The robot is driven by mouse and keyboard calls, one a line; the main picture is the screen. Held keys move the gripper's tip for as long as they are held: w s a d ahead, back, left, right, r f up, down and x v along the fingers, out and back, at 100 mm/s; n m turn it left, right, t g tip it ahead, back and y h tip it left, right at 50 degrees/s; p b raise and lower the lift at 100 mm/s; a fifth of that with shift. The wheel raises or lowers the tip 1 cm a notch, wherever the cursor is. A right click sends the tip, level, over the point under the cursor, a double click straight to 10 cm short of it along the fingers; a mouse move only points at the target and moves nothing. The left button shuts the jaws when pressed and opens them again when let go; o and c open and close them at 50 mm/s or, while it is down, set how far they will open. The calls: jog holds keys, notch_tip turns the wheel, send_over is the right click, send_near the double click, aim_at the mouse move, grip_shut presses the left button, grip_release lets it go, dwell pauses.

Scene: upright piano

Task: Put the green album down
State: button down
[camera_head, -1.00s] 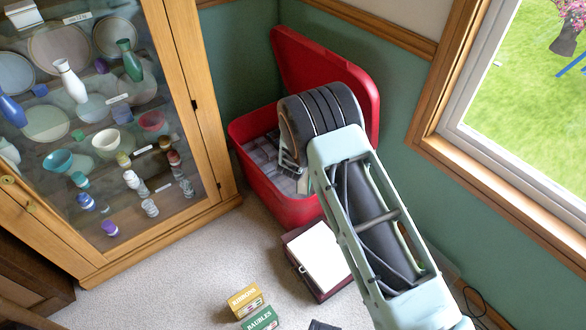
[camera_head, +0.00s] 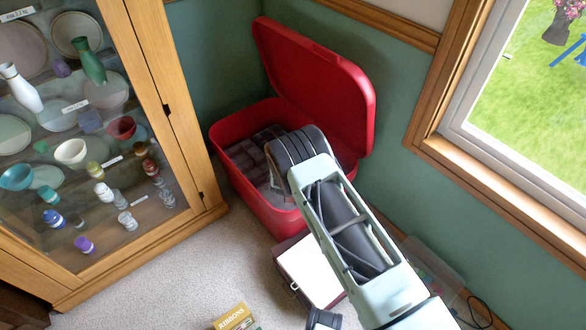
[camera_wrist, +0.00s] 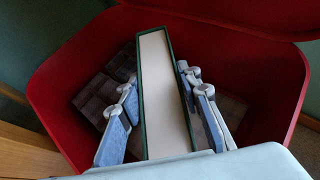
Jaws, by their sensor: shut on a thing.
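The green album (camera_wrist: 163,95) shows edge-on in the wrist view, with a dark green cover around a pale page block. My gripper (camera_wrist: 160,84) is shut on it, with one finger pair on each side. The album is over the open red box (camera_wrist: 65,75), within its rim in this view. I cannot tell whether it touches the bottom. In the head view my arm reaches into the right part of the red box (camera_head: 240,190) and hides the album and my fingers.
The raised red lid (camera_head: 318,85) leans near the wall. A glass cabinet (camera_head: 165,130) stands left. A white-topped maroon case (camera_head: 310,272) and a ribbons box (camera_head: 232,317) are on the carpet. Carpet is clear before the cabinet.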

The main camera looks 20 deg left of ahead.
jog(key=w+d+f+b, duration=0.2)
jog(key=w+f+b, duration=0.9)
jog(key=w+f, duration=0.1)
jog(key=shift+w+d, duration=0.25)
jog(key=shift+w, duration=0.3)
jog(key=shift+f, duration=0.15)
jog(key=c, duration=1.8)
grip_release()
jog(key=shift+s+d+f, duration=0.1)
jog(key=shift+f, duration=0.15)
jog(key=o, duration=0.4)
